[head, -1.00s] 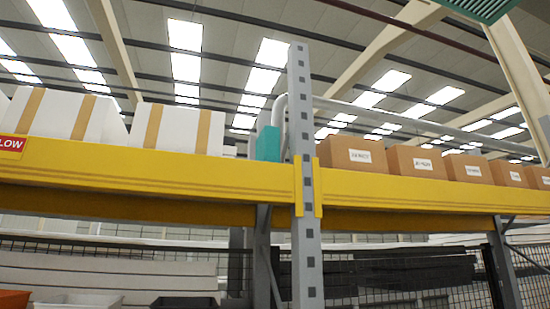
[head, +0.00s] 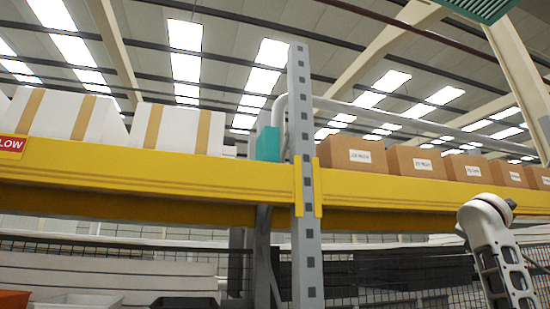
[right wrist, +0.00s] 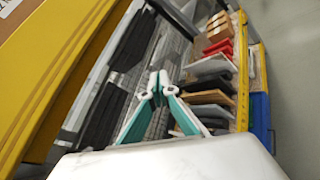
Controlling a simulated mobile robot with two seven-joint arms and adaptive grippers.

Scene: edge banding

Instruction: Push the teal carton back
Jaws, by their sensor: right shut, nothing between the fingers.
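The teal carton (head: 268,143) stands on the high shelf behind the yellow beam (head: 150,180), just left of the grey upright (head: 303,130). Its lower part is hidden by the beam. My right gripper (right wrist: 158,78) shows in the right wrist view, its teal and white fingers shut and empty. The teal carton does not show in that view. In the head view only a white link of my right arm shows, at lower right, below the beam and well to the right of the teal carton. My left gripper is in neither view.
White cartons with tan tape (head: 183,129) stand left of the teal carton. Brown labelled cartons (head: 352,155) line the shelf right of the upright. A red sign (head: 11,144) is on the beam. The right wrist view shows a yellow beam (right wrist: 45,85) at left and several stacked boards (right wrist: 210,95).

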